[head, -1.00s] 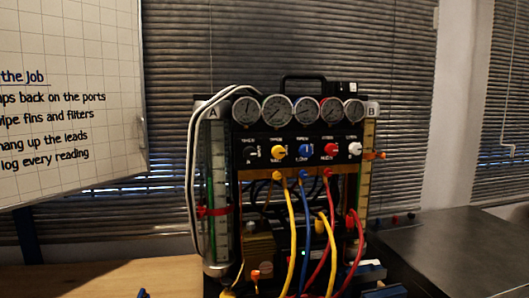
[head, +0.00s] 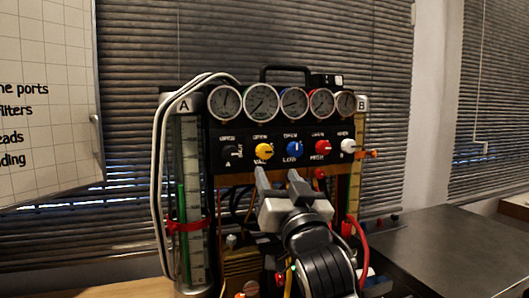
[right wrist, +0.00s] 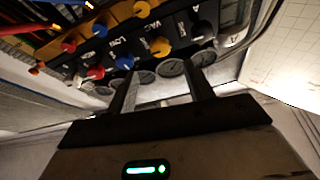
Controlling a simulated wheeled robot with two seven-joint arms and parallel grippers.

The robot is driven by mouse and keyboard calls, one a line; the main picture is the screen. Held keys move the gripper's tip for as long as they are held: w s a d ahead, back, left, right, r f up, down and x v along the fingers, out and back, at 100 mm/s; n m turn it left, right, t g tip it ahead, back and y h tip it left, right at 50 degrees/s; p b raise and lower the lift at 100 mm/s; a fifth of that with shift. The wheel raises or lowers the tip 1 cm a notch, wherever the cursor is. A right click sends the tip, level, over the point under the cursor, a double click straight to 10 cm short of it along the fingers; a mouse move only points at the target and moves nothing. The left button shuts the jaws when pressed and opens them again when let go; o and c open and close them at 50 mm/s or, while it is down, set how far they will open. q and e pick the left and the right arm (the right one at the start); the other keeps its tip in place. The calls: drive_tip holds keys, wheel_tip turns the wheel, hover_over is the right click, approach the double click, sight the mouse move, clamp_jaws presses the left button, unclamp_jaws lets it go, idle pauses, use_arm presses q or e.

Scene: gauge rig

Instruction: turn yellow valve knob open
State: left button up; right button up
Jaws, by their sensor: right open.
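The yellow valve knob (head: 264,151) sits on the black panel of the gauge rig, below the row of round gauges, between a black knob (head: 232,153) and a blue knob (head: 293,149). My right gripper (head: 279,178) is open and empty, its two fingers pointing up just below the yellow and blue knobs. In the right wrist view the yellow knob (right wrist: 160,46) lies beyond and between the open fingertips (right wrist: 163,78), apart from both. The gripper and arm hide part of the rig's lower middle. My left gripper is not in view.
A red knob (head: 322,147) and a white knob (head: 347,146) continue the row rightward. A red hose (head: 361,245) hangs at lower right. White tubes (head: 158,170) run down the left side. A dark table (head: 450,245) at right has clear space.

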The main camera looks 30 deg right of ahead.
sight(266, 152)
drive_tip(key=p+x, duration=0.2)
drive_tip(key=x, duration=0.7)
drive_tip(key=shift+w+d+r, duration=0.1)
drive_tip(key=shift+w+r, duration=0.05)
drive_tip(key=shift+w, duration=0.2)
drive_tip(key=c, duration=1)
